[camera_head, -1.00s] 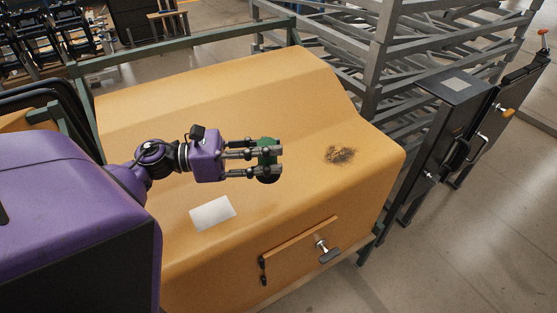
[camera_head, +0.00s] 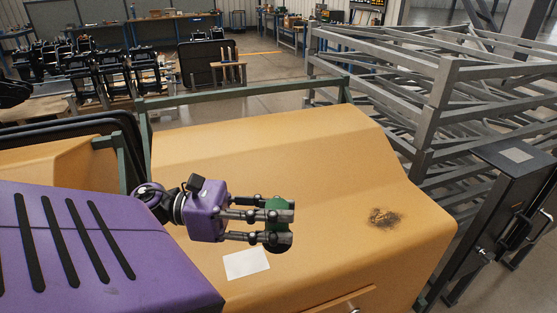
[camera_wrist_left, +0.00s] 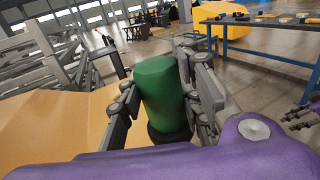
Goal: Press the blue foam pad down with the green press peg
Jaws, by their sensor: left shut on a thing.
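My left gripper (camera_head: 279,224) is shut on the green press peg (camera_head: 279,213) and holds it over the yellow-orange panel. In the left wrist view the green press peg (camera_wrist_left: 160,92) stands between the two fingers of my left gripper (camera_wrist_left: 158,95), with a dark part at its lower end. I cannot tell how far the peg is from the surface below. I see no blue foam pad in either view.
The yellow-orange panel (camera_head: 330,150) has a white label (camera_head: 246,263) and a dark smudge (camera_head: 384,218). Grey metal racks (camera_head: 440,95) stand at the right, beside a dark cabinet (camera_head: 500,200). A green rail (camera_head: 240,94) runs behind the panel.

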